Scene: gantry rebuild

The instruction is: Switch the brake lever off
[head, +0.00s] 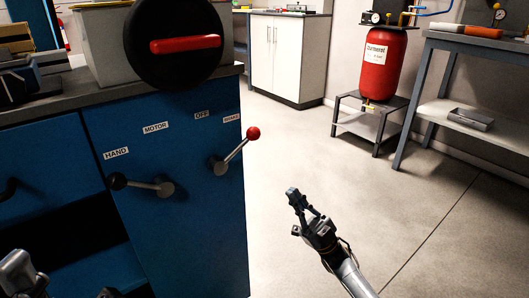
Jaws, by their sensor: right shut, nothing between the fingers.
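The brake lever (236,151) is on the blue cabinet front. It is a metal rod with a red ball knob (253,133), tilted up and right from its round pivot, toward a small red-lettered label (231,118). The OFF label (202,115) is to the left of that label. My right gripper (294,193) is shut and empty, below and right of the red knob and apart from it. Part of what looks like my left gripper (20,272) shows at the lower left edge; its fingers cannot be made out.
A second lever with a black knob (118,181) points left below the HAND label (116,153). A black wheel with a red handle (186,44) stands above the cabinet. Floor (420,235) right of the cabinet is free. A red tank (381,65) and workbench stand farther back.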

